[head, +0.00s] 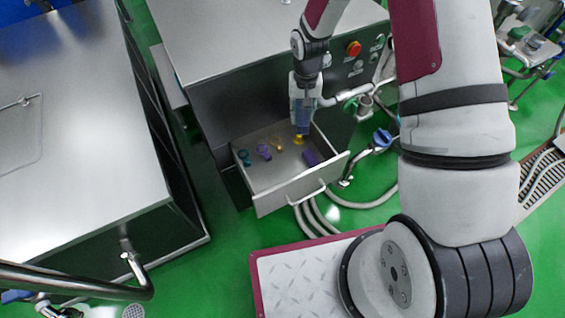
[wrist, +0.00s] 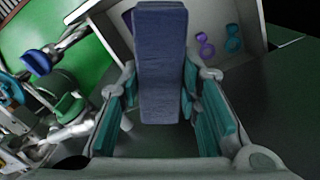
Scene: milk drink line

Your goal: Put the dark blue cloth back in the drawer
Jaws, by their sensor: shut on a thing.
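My gripper (wrist: 160,85) is shut on the dark blue cloth (wrist: 160,60), a folded strip standing between its teal pads in the wrist view. In the head view the cloth (head: 302,118) hangs below my gripper (head: 303,98), over the back right part of the open drawer (head: 272,205). The drawer is pulled out from a grey cabinet. The head view does not show clearly whether the cloth touches anything in the drawer.
In the drawer lie a teal item (head: 244,157), a purple item (head: 264,151), an orange item (head: 278,144), a yellow item (head: 298,140) and a dark purple block (head: 311,158). The drawer's front middle is bare. Hoses and a blue-handled valve (head: 382,138) stand to its right.

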